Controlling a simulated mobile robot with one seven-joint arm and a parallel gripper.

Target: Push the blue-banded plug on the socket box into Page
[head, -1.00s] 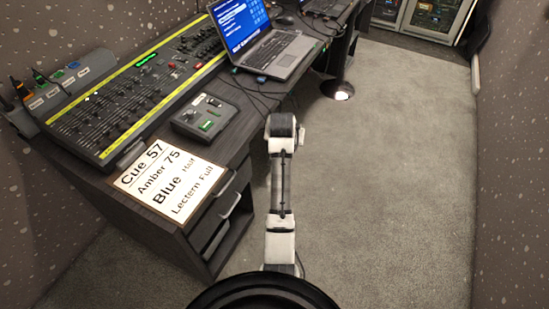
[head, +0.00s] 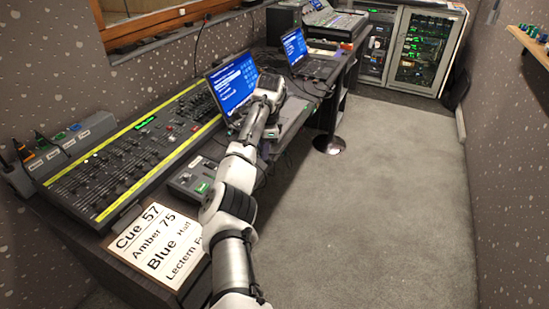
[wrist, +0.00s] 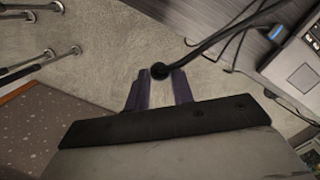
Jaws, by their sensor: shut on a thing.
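The grey socket box (head: 100,123) stands at the far left, behind the lighting desk, with several plugs and small white labels. The labels are too small to read, so I cannot tell which is Page. The blue-banded plug (head: 75,127) appears toward the right end of the box. My gripper (head: 268,88) is in front of the near laptop, well to the right of the box. In the wrist view my gripper (wrist: 161,78) has its two dark fingers shut on a black, round-ended thing (wrist: 159,71), from which a dark stem or cable runs up and right.
The fader desk (head: 130,150) lies between the socket box and my arm. A small switch box (head: 190,180) and a cue card (head: 158,245) sit at the near side. The near laptop (head: 232,85) is beside my gripper. The floor at right is clear.

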